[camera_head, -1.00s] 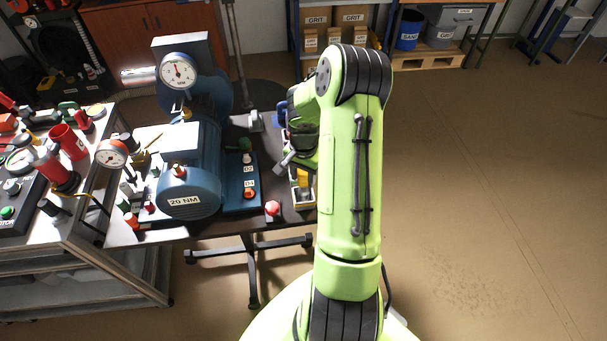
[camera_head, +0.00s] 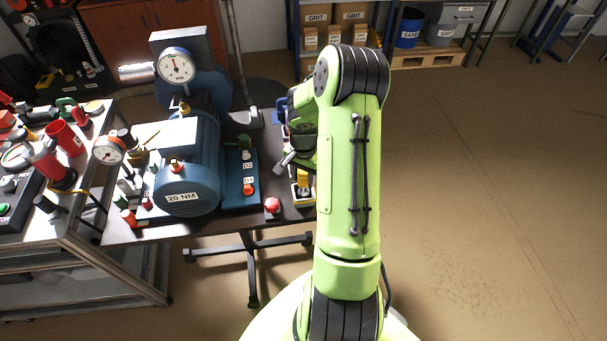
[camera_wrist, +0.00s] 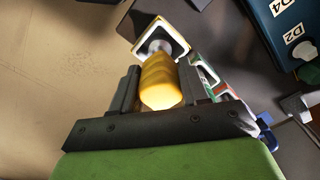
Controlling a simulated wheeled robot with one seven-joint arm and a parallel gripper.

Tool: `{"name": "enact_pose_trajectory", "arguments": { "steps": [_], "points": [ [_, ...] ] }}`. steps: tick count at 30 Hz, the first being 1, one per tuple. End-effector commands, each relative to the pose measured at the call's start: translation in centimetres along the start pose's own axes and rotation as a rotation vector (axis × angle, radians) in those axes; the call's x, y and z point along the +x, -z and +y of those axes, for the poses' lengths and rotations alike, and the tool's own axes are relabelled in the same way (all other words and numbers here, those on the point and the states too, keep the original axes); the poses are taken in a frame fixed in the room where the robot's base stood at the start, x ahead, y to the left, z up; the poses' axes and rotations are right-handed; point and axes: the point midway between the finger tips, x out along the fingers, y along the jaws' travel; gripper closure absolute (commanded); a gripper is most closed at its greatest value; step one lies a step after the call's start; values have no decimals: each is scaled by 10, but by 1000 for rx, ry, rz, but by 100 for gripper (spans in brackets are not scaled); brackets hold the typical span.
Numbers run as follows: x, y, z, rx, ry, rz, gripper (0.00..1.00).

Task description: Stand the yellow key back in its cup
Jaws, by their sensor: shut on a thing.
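The yellow key (camera_wrist: 160,85) is between the two dark fingers of my gripper (camera_wrist: 158,70) in the wrist view, and the gripper is shut on its rounded handle. A short grey metal shaft runs from the handle toward a square yellow-edged piece (camera_wrist: 181,27) with a white border and dark face. I cannot tell whether this piece is the cup, or whether the shaft is inside it or only over it. In the head view, yellow (camera_head: 303,180) shows at the table's right end, below my gripper, which my arm partly hides.
A blue motor (camera_head: 190,150) marked 20 NM with a dial gauge (camera_head: 177,66) stands on the dark table. Beside it is a blue panel (camera_head: 234,190) with green and red knobs. A red knob (camera_head: 272,205) sits near the table's front edge. Open floor lies to the right.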

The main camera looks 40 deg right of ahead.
Motion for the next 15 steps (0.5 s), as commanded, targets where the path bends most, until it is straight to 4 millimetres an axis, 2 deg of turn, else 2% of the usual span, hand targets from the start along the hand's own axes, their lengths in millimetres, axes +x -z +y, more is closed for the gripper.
{"name": "enact_pose_trajectory", "arguments": {
  "steps": [11, 12, 15],
  "points": [
    [8, 0, 0, -1, 1, 0, 100],
    [8, 0, 0, -1, 1, 0, 53],
    [8, 0, 0, -1, 1, 0, 37]
  ]
}}
